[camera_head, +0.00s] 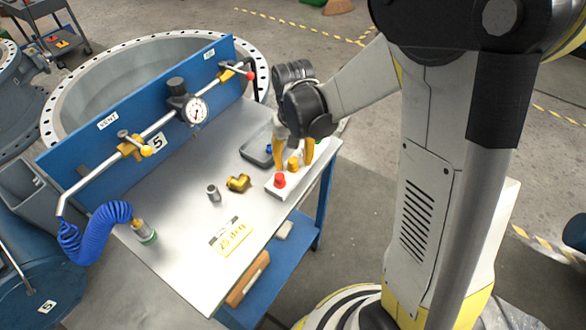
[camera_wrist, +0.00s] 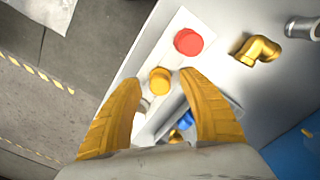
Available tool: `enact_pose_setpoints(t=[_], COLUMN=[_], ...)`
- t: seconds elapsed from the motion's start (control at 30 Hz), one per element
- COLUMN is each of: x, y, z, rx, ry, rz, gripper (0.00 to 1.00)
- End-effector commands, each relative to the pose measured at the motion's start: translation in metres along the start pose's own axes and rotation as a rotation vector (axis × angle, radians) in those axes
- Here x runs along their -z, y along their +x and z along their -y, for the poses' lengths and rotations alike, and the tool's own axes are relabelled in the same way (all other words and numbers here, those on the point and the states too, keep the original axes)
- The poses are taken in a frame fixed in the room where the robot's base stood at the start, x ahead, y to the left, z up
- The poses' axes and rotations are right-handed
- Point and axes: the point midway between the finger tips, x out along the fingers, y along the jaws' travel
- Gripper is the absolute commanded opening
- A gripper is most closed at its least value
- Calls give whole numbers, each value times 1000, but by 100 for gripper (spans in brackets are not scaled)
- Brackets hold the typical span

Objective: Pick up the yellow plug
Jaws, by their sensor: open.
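The yellow plug (camera_head: 293,163) stands in a white holder (camera_head: 276,190) on the metal table, beside a red plug (camera_head: 279,180). In the wrist view the yellow plug (camera_wrist: 160,80) lies just beyond and between the tips of my gripper (camera_wrist: 157,84). The red plug (camera_wrist: 188,41) is farther up the same holder (camera_wrist: 150,58). In the head view my gripper (camera_head: 293,158) points down over the holder, with its yellow fingers on either side of the yellow plug. My gripper is open and empty. I cannot tell whether a finger touches the plug.
A dark tray (camera_head: 255,152) with a blue item sits close behind my gripper. A brass elbow (camera_head: 238,182) and a grey fitting (camera_head: 213,193) stand to the left. A blue panel with a gauge (camera_head: 195,111) lines the back. The table's front area is mostly clear.

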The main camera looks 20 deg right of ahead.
Motion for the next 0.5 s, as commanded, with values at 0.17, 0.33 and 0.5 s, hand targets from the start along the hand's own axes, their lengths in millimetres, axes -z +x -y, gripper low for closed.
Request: enact_pose_setpoints(t=[0.17, 0.33, 0.5], x=[0, 0, 0], y=[9, 8, 8], z=[0, 0, 0], rx=[0, 0, 0], ry=[0, 0, 0], rz=[0, 0, 0], gripper=[49, 29, 5])
